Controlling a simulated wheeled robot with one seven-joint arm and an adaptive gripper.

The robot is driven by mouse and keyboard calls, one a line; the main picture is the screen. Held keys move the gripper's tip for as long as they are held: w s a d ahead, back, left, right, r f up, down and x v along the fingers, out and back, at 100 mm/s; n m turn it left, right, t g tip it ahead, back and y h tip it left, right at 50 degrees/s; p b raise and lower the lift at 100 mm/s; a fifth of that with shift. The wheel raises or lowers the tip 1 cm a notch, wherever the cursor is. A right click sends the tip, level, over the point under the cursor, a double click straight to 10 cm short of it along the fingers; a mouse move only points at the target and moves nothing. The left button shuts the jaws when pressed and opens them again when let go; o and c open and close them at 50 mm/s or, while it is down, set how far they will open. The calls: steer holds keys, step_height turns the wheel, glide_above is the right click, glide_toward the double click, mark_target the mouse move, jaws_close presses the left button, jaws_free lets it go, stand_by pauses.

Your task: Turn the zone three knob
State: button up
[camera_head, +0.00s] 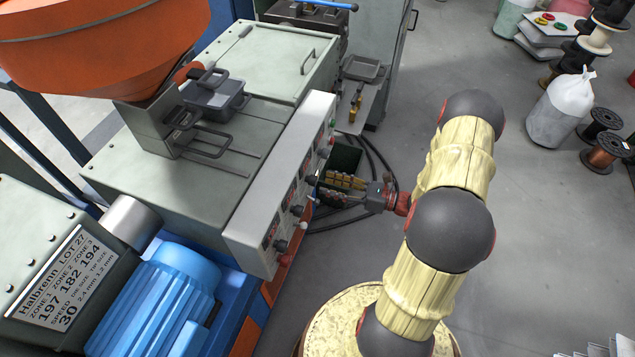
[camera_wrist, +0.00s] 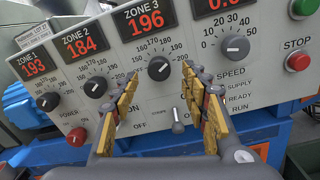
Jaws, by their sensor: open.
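The zone three knob (camera_wrist: 159,69) is black and round with a white pointer mark and a dial scale of 150 to 200 around it. It sits under the red ZONE 3 display (camera_wrist: 148,20), which reads 196. My gripper (camera_wrist: 161,74) is open, with its yellow and dark fingers pointing at the panel, one on each side of this knob in the picture. I see no clear contact with it. In the head view my gripper (camera_head: 322,182) is close to the front of the control panel (camera_head: 262,222); the knob there is hard to tell apart.
The zone two knob (camera_wrist: 96,87), zone one knob (camera_wrist: 47,102) and speed knob (camera_wrist: 235,48) flank it. A toggle switch (camera_wrist: 177,120) sits below. The red stop button (camera_wrist: 298,61) is at right. A placard (camera_head: 62,278) lists 197, 182, 194 for zones 1 to 3.

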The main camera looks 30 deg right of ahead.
mark_target(311, 180)
steer(key=b+x, duration=0.1)
steer(key=x, duration=0.3)
steer(key=shift+w+a, duration=0.1)
steer(key=shift+a, duration=0.05)
steer(key=c, duration=0.4)
steer(key=c, duration=0.7)
steer(key=shift+c, duration=0.3)
steer(key=shift+n, duration=2.9)
